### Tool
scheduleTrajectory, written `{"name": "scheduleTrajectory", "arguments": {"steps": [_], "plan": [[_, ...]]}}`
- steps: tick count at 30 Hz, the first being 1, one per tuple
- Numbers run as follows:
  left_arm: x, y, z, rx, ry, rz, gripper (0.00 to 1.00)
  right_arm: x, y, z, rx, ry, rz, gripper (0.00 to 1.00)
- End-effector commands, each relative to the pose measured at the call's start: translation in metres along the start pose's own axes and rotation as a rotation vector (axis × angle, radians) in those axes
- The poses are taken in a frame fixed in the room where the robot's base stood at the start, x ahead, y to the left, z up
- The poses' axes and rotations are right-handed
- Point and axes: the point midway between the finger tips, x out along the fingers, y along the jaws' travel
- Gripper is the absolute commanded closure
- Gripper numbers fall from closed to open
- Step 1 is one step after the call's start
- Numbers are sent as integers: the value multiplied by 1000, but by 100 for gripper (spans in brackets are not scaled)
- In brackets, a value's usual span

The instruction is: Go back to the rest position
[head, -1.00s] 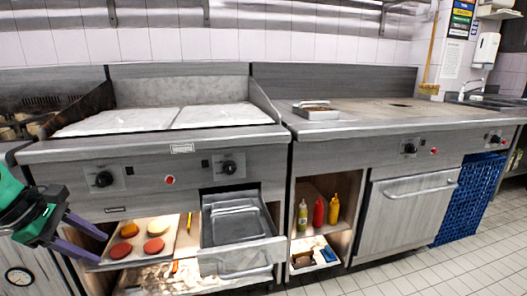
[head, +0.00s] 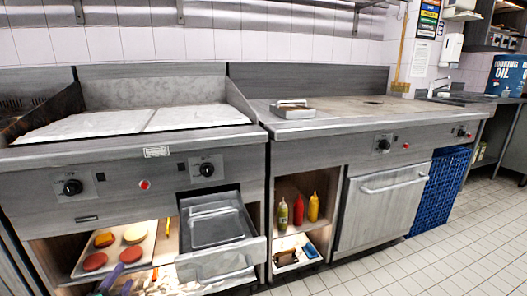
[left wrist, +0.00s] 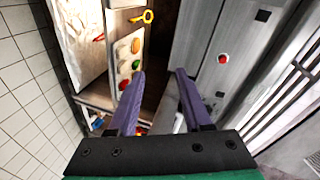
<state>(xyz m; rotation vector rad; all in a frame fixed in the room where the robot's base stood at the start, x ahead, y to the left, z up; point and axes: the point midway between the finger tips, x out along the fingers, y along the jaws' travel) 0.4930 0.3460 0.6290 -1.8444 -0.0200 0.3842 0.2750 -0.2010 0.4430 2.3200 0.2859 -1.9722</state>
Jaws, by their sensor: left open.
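My left gripper (head: 125,273) shows at the bottom left of the head view, only its purple fingers in sight. In the left wrist view the fingers of the left gripper (left wrist: 161,74) are apart with nothing between them. In the head view the fingers overlap the front of a pale tray (head: 140,258) on the shelf under the griddle. The tray carries a yellow-orange piece (head: 104,239), a pale bun (head: 134,233) and reddish patties (head: 95,261). I cannot tell how far the fingers are from the tray. My right gripper is not in view.
An open drawer (head: 218,264) with metal pans juts out right of the tray. Ketchup (head: 298,209) and mustard bottles (head: 313,206) stand on a shelf farther right. A blue crate (head: 440,192) stands on the floor past the closed door. The tiled floor at lower right is clear.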

Motion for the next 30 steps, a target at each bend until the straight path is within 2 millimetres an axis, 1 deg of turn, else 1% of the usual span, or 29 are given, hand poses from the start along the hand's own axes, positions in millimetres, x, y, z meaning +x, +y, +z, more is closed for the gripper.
{"name": "scheduleTrajectory", "arguments": {"steps": [1,2,3,5,6,8,9,12,14,15,18,19,20,24,27,29,30], "plan": [[-11,39,9,-159,-88,119,51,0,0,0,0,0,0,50],[-19,63,14,-248,-144,191,51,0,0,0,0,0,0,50],[-31,91,17,-347,-212,280,51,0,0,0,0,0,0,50],[-50,128,17,-468,-301,400,51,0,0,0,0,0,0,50],[-63,148,16,-533,-353,470,51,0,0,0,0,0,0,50],[-83,174,11,-613,-423,567,51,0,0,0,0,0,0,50],[-96,189,8,-660,-467,626,51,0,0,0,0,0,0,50],[-130,220,-4,-753,-566,767,51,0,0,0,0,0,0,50],[-150,235,-11,-798,-620,846,51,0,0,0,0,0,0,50],[-163,244,-17,-825,-655,899,51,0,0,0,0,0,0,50],[-194,259,-31,-876,-736,1017,51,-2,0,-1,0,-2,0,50],[-191,255,-31,-868,-738,1009,51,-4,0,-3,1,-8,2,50],[-188,257,-30,-865,-741,1005,51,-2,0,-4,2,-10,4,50],[-181,272,-24,-856,-752,998,51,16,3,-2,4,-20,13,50],[-181,283,-17,-849,-761,993,51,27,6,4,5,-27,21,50],[-184,290,-12,-844,-767,990,51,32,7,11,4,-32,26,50],[-187,294,-7,-840,-771,989,51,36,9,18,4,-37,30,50]]}}
